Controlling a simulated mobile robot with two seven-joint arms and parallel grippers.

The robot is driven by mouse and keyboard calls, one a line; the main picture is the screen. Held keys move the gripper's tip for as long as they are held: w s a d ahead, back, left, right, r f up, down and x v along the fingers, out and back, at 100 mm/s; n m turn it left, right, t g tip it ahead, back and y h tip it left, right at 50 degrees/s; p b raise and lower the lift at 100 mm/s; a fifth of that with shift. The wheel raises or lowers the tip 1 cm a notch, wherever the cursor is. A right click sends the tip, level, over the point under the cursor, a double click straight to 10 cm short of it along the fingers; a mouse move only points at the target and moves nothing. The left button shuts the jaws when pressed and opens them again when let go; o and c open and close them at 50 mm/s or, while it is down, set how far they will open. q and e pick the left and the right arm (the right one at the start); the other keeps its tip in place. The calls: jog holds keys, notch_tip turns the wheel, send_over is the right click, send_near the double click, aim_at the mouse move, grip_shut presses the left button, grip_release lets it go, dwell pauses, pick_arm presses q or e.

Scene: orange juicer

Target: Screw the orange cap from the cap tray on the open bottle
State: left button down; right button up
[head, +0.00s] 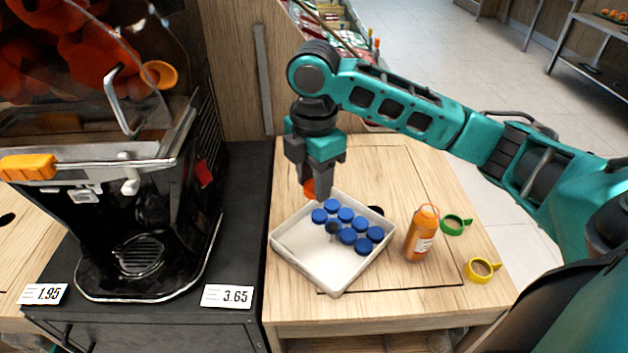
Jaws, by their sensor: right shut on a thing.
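The cap tray (330,284) is a white tray on the wooden table, with several blue caps (346,214) in its right half. My right gripper (319,190) hangs above the tray's far edge, pointing down. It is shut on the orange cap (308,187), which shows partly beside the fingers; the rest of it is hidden. The bottle (420,236), orange with a white label, stands upright on the table to the right of the tray, apart from the gripper. I cannot clearly make out its mouth. My left gripper is not in view.
A black juicer (140,220) stands at the left, with price cards (227,296) in front. The table's back is mostly clear.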

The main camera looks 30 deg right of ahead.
jog(key=m, duration=0.2)
jog(key=a+m, duration=0.1)
jog(key=shift+a+m, duration=0.25)
jog(key=shift+m, duration=0.15)
jog(key=a+m, duration=0.1)
jog(key=m, duration=0.4)
jog(key=a+m, duration=0.2)
jog(key=m, duration=0.3)
jog(key=a+m, duration=0.2)
jog(key=m, duration=0.2)
jog(key=shift+s+a+r+m, duration=0.1)
jog(key=shift+s+a+m, duration=0.05)
jog(key=shift+s+m, duration=0.2)
